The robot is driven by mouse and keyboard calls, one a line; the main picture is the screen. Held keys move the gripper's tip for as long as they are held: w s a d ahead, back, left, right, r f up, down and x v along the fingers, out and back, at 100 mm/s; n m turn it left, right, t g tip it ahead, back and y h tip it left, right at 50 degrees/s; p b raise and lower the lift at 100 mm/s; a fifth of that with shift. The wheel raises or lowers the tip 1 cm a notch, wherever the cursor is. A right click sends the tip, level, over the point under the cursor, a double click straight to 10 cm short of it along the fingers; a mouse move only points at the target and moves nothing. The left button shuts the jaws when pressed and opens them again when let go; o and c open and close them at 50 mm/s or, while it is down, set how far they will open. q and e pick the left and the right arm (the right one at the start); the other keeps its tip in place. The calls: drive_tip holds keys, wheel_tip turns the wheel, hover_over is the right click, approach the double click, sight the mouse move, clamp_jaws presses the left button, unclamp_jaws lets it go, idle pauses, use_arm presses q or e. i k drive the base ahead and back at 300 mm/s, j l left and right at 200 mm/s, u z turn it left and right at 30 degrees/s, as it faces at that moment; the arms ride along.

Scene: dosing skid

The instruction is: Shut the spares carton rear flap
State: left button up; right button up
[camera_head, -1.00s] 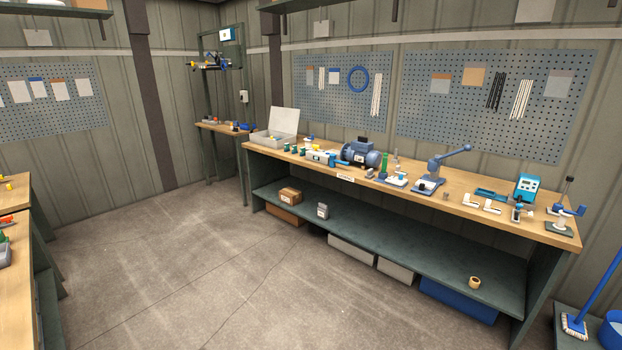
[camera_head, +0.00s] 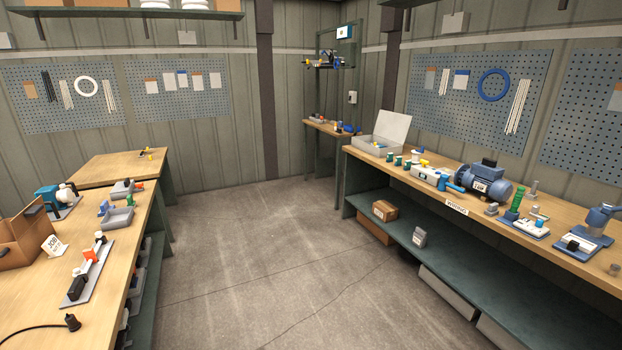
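An open brown carton (camera_head: 30,240) stands on the left bench, cut off by the left picture edge. A flap stands up at its front right side and its inside is partly visible. I cannot tell for certain which flap is the rear one. A closed brown box (camera_head: 385,210) sits on the lower shelf of the right bench. Neither of my grippers is in view.
The left bench (camera_head: 120,265) also bears a JOB card (camera_head: 54,246), a blue pump (camera_head: 58,198), a grey tray (camera_head: 117,218) and a valve strip (camera_head: 92,268). The right bench (camera_head: 440,196) holds a motor (camera_head: 484,182). The concrete floor (camera_head: 265,260) between is clear.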

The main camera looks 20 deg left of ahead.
sight(19, 224)
drive_tip(key=i+u, duration=0.25)
drive_tip(key=u, duration=0.2)
drive_tip(key=i+u, duration=0.3)
drive_tip(key=u, duration=0.15)
drive_tip(key=i+u, duration=0.25)
drive_tip(key=u, duration=0.2)
drive_tip(key=i+u, duration=0.25)
drive_tip(key=u, duration=0.15)
drive_tip(key=i+l+u, duration=0.15)
drive_tip(key=u, duration=0.3)
drive_tip(key=i+l+u, duration=0.2)
drive_tip(key=u, duration=0.25)
drive_tip(key=i+l+u, duration=0.3)
drive_tip(key=i+l, duration=0.15)
drive_tip(key=i+l+u, duration=0.2)
drive_tip(key=l+u, duration=0.25)
drive_tip(key=l, duration=0.2)
drive_tip(key=i+l+u, duration=0.1)
drive_tip(key=l+u, duration=0.3)
drive_tip(key=l, duration=0.3)
drive_tip(key=l+u, duration=0.45)
drive_tip(key=l, duration=0.3)
drive_tip(key=k+l+u, duration=0.15)
drive_tip(key=l+u, duration=0.3)
drive_tip(key=l, duration=0.25)
